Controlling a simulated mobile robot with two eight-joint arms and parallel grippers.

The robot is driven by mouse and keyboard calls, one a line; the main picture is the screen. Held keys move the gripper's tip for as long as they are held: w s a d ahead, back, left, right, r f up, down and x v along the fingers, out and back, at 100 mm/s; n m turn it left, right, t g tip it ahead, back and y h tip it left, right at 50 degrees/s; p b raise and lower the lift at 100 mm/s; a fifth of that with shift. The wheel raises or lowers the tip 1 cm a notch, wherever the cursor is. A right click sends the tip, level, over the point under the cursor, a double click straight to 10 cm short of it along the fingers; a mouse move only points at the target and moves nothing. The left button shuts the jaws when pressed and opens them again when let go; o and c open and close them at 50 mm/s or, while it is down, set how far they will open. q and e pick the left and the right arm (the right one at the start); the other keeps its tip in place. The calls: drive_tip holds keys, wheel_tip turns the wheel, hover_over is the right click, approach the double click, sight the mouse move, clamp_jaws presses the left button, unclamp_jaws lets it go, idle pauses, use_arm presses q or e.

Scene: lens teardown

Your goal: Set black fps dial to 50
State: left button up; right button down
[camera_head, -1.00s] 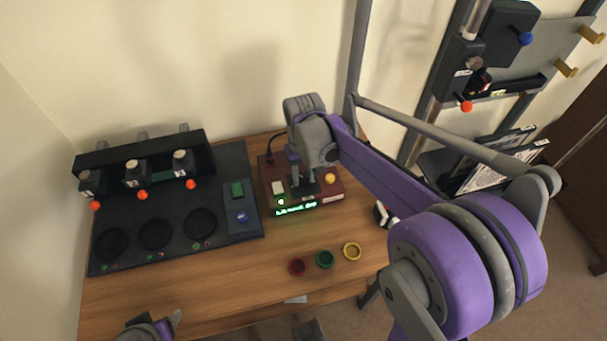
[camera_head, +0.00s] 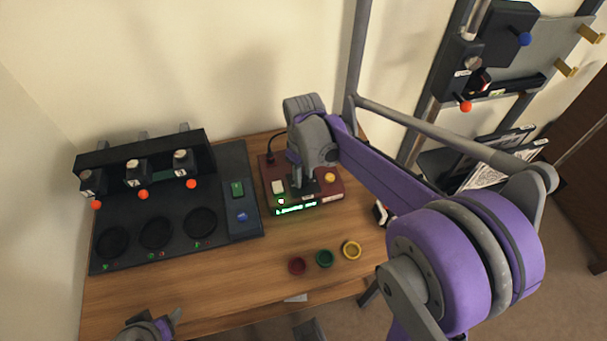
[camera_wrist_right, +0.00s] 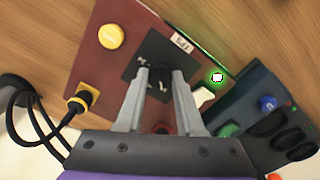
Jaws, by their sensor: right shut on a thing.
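The dark red control box (camera_head: 323,192) stands on the wooden table with a green lit display (camera_head: 296,209) along its front edge. My right gripper (camera_head: 304,188) reaches down onto the box from above. In the right wrist view its two fingers (camera_wrist_right: 160,74) stand on either side of the black fps dial (camera_wrist_right: 158,82), shut on it over a black plate (camera_wrist_right: 136,78). The dial's setting and the display text are too small to read. My left gripper (camera_head: 163,324) shows partly at the bottom left edge, away from the box.
The box also carries a yellow button (camera_head: 330,178) and a white switch (camera_head: 278,187). A black station (camera_head: 125,225) with several round wells and red-tipped levers stands to the left.

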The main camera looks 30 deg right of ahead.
sight(303, 182)
drive_tip(key=c, duration=0.5)
unclamp_jaws()
wheel_tip(303, 182, up, 11)
drive_tip(key=shift+f+p, duration=0.1)
drive_tip(key=shift+p, duration=0.45)
drive_tip(key=s+a+f+m+t+p, duration=0.1)
drive_tip(key=s+a, duration=0.1)
drive_tip(key=s, duration=0.3)
drive_tip(key=s+a+f+m+t+p, duration=0.1)
drive_tip(key=s+a+f+t+p, duration=0.1)
drive_tip(key=s, duration=0.3)
drive_tip(key=s+a+f+m+t+p, duration=0.1)
drive_tip(key=s+a+t, duration=0.1)
drive_tip(key=s, duration=0.4)
drive_tip(key=shift+a+f+p, duration=0.25)
drive_tip(key=shift+a+p, duration=0.05)
drive_tip(key=shift+a, duration=0.1)
